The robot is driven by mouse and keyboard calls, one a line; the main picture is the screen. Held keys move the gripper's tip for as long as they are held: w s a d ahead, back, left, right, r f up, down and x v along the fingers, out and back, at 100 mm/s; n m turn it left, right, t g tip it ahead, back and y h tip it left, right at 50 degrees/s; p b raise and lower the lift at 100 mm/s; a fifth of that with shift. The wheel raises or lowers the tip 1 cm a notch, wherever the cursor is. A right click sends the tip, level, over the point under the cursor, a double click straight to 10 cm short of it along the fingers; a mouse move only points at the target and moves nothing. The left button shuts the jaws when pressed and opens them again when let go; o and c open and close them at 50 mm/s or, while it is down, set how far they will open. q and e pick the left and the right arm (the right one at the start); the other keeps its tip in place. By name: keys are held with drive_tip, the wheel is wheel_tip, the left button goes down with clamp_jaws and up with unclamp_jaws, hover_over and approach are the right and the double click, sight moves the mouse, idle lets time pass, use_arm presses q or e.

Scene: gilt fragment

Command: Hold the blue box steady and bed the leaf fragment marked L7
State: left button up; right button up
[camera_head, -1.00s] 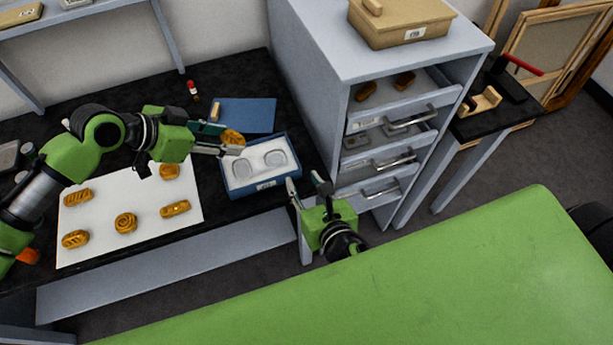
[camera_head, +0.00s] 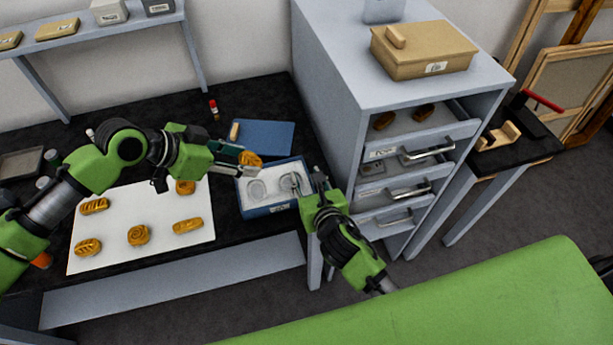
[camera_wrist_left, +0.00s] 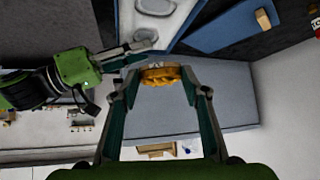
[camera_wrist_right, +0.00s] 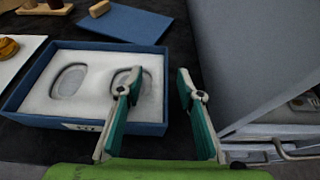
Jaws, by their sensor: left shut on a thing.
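The blue box (camera_head: 268,211) lies open on the dark bench, with a white bed that has two rounded recesses. It also shows in the right wrist view (camera_wrist_right: 38,119), where both recesses look empty. My left gripper (camera_head: 243,157) is shut on a gold leaf fragment (camera_head: 251,159), held near the box's back left corner. The fragment shows between the fingertips in the left wrist view (camera_wrist_left: 161,75); I cannot read its mark. My right gripper (camera_wrist_right: 157,82) is open at the box's right end, one finger over the right recess, the other outside the wall.
Several gold fragments lie on a white sheet (camera_head: 112,222) left of the box. A blue lid (camera_head: 268,138) lies behind it, near a small red-capped bottle (camera_head: 213,108). A grey cabinet (camera_head: 345,120) with open drawers stands close on the right.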

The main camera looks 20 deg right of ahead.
drive_tip(key=shift+w+f, duration=0.1)
drive_tip(key=shift+w, duration=0.1)
clamp_jaws()
